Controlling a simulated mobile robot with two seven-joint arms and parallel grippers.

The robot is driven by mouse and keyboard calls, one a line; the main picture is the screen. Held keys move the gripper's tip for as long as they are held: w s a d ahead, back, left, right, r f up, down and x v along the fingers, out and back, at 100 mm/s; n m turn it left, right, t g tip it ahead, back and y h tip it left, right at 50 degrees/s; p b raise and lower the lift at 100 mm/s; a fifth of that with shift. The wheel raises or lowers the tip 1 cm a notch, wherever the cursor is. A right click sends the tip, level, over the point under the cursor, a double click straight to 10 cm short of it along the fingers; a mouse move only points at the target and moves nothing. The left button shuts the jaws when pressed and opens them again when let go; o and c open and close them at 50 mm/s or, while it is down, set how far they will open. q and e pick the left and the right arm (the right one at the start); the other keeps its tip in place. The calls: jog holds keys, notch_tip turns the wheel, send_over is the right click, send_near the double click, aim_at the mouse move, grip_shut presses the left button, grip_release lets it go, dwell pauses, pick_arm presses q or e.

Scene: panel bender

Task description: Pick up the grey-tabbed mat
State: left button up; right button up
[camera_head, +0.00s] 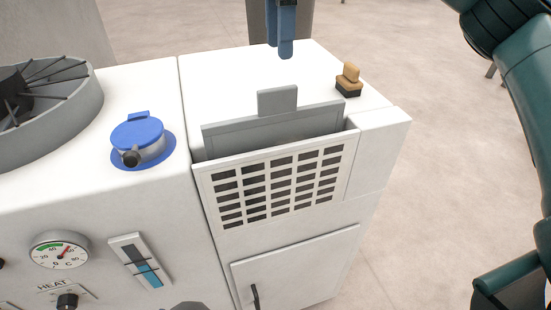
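The grey mat (270,130) stands upright in a slot in the top of the white cabinet, behind a slatted front panel. Its lower part is hidden by that panel. Its grey tab (277,101) sticks up above the top edge. My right arm (525,110), dark teal, runs down the right edge of the view, well apart from the mat. The fingers at its end do not show clearly, so I cannot tell whether they are open or shut. My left gripper is not in view.
A dark blue upright part (284,30) stands behind the mat. A tan-and-black knob (348,80) is to its right. A blue-capped fitting (139,137) and a round grey fan housing (85,115) are to the left. Open floor (430,230) lies right of the cabinet.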

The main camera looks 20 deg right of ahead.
send_over(277, 114)
jog(key=f, duration=0.6)
jog(key=shift+w+d+f, duration=0.1)
jog(key=shift+w+d, duration=0.2)
jog(key=shift+w, duration=0.05)
jog(key=shift+a+f+p, duration=0.2)
jog(key=shift+f+p, duration=0.45)
jog(key=shift+f, duration=2.5)
grip_shut()
jog(key=shift+r, duration=0.1)
